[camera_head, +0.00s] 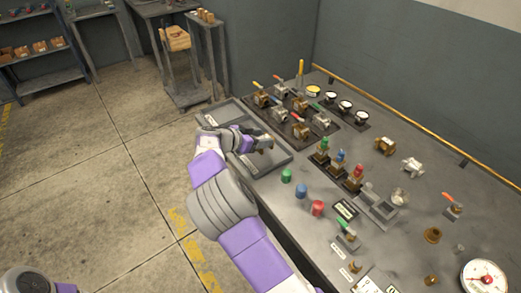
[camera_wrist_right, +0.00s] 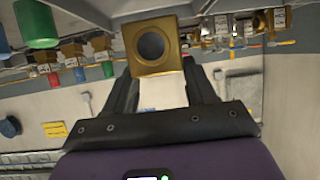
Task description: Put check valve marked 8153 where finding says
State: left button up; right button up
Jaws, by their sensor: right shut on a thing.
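My right gripper (camera_head: 264,140) is shut on a brass valve body, which shows in the right wrist view as a square brass block (camera_wrist_right: 168,66) with a dark round bore. The gripper holds it over the grey trays at the table's left edge. I cannot read any marking on it. The far tray (camera_head: 233,102) and the near tray (camera_head: 281,160) each carry a small white label, too small to read. A brass valve (camera_head: 384,146) and a silver valve (camera_head: 412,165) lie loose at the right of the table.
A dark mat (camera_head: 326,131) holds several lever valves behind the trays. Green, blue and red caps (camera_head: 317,208) stand near the front edge.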

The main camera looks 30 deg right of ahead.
notch_tip(320, 180, down, 4)
jog(key=shift+f+b, duration=0.25)
jog(key=shift+b, duration=0.3)
jog(key=shift+r, duration=0.1)
jog(key=o, duration=1.4)
jog(key=shift+c, duration=0.2)
jog(key=p+v, duration=0.2)
jog(key=v, duration=1)
jog(key=shift+p, duration=0.3)
